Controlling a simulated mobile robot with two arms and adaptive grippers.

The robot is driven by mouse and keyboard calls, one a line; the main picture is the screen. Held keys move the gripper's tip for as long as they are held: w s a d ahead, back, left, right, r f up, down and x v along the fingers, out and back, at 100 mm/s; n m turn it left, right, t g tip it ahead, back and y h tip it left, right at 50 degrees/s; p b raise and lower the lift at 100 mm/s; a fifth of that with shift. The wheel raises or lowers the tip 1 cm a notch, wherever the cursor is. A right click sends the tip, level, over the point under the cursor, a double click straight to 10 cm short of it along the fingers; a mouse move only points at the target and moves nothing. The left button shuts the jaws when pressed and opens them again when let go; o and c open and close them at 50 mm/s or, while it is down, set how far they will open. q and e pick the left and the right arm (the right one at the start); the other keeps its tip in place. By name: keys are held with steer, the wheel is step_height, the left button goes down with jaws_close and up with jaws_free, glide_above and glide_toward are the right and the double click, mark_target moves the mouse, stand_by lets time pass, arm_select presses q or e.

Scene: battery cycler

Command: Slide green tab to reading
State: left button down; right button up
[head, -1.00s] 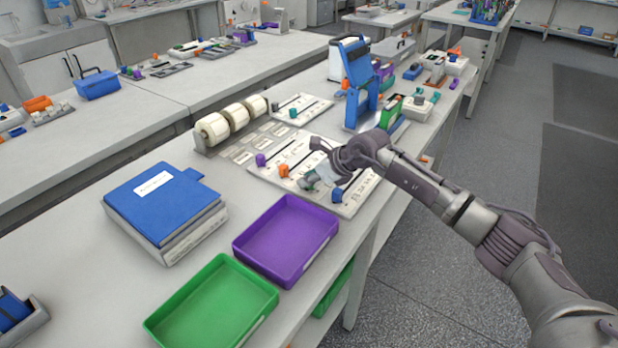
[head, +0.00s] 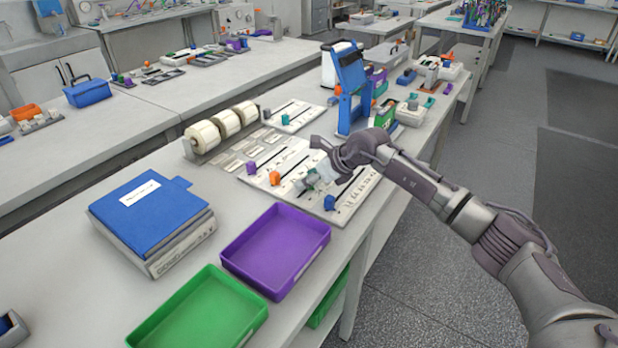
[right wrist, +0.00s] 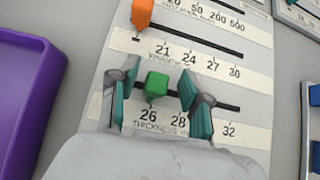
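The green tab (right wrist: 157,84) sits on a black slot in a white panel (right wrist: 90,140), on the row marked "THICKNESS", just above the 26 mark. My right gripper (right wrist: 156,90) is open, with teal-padded fingers on either side of the tab and a visible gap on both sides. Marks 26, 28 and 32 show; the right finger hides part of the scale between 28 and 32. In the head view, my right gripper (head: 318,177) is low over the panel (head: 347,206), between an orange tab and a blue tab. My left gripper is not in view.
An orange tab (right wrist: 142,13) sits on the neighbouring row. Purple (head: 250,167) and blue (head: 329,203) tabs stand on other rows. A purple tray (head: 312,250) and a green tray (head: 250,325) lie in front. A blue stand (head: 352,90) is behind the panel.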

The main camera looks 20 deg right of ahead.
steer(key=shift+d, duration=0.1)
steer(key=v, duration=1.2)
steer(key=shift+f, duration=0.1)
